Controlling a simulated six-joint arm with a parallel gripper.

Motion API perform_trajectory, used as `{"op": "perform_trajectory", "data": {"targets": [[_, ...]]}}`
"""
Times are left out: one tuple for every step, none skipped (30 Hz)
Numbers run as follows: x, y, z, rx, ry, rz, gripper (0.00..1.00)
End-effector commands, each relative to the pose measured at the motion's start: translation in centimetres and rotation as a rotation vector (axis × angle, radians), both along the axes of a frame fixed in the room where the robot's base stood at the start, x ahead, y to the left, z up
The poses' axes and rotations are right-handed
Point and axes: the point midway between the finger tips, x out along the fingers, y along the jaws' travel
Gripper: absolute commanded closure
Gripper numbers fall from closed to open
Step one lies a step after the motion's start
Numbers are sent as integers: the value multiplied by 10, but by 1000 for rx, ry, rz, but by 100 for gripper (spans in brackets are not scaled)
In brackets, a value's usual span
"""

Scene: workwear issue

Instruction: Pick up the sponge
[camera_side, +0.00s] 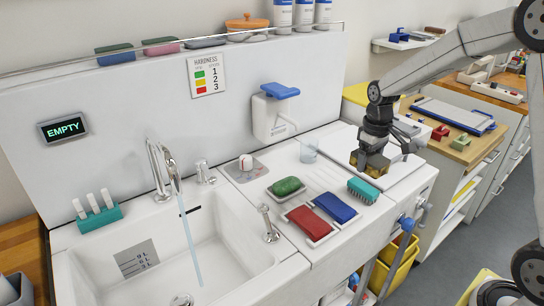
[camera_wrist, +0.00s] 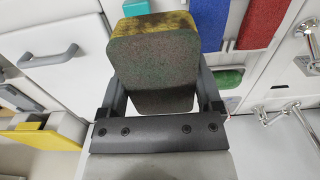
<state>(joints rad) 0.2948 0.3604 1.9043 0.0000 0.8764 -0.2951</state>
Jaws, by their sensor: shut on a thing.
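The sponge (camera_wrist: 155,60) is a block with a dark, speckled grey-green face and a stained yellow layer. In the wrist view it sits between the two fingers of my gripper (camera_wrist: 160,95), which is shut on it. In the side view my gripper (camera_side: 371,160) is above the right part of the white counter, and the sponge (camera_side: 357,160) shows as a small yellow-brown patch beside the fingers. The fingers hide part of it there. I cannot tell how far it is above the counter.
A teal brush (camera_side: 363,190), a blue pad (camera_side: 336,207), a red pad (camera_side: 309,222) and a green soap (camera_side: 287,186) lie left of my gripper. The sink (camera_side: 215,250), with running water, is farther left.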

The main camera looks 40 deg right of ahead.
Motion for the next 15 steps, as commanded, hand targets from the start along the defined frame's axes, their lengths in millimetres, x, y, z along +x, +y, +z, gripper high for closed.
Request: {"op": "perform_trajectory", "data": {"targets": [[-4,1,2,0,-1,0,70],[-5,1,2,0,0,0,70],[-7,1,3,0,0,0,70],[-8,2,4,0,0,0,70],[-9,2,4,0,0,0,70],[-10,2,5,0,0,0,70],[-11,2,5,0,0,0,70],[-11,3,5,0,0,0,70],[-12,3,5,0,0,0,70],[-12,3,5,0,0,0,70],[-12,3,5,0,0,0,70],[-12,3,5,0,0,0,70],[-12,3,5,0,0,0,70],[-12,3,5,0,0,0,70],[-12,3,5,0,0,0,70]]}}
